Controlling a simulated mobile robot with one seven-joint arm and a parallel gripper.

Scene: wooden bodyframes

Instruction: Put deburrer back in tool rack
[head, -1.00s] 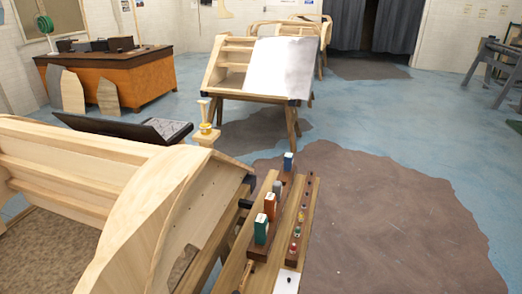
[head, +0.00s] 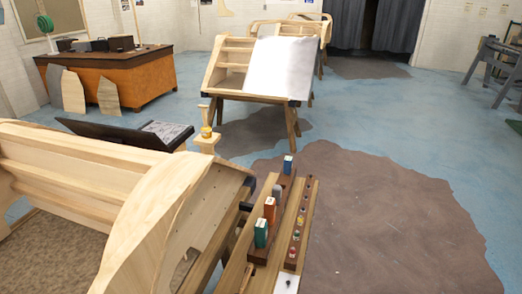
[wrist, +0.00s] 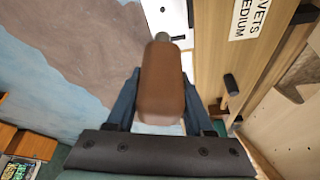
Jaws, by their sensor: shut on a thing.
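The brown handle of a tool, which I take to be the deburrer (wrist: 162,80), is between the fingers of my gripper (wrist: 160,98) in the wrist view. A short grey metal end shows beyond the handle; its tip is hard to make out. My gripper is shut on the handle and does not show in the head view. The tool rack (head: 297,237) looks to be the dark strip on the narrow wooden bench in the head view. It has a row of holes and several small coloured tools standing in it.
A white card (head: 287,284) lies at the bench's near end. A curved wooden bodyframe (head: 150,220) stands close on the left. Open floor (head: 400,220) lies right.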

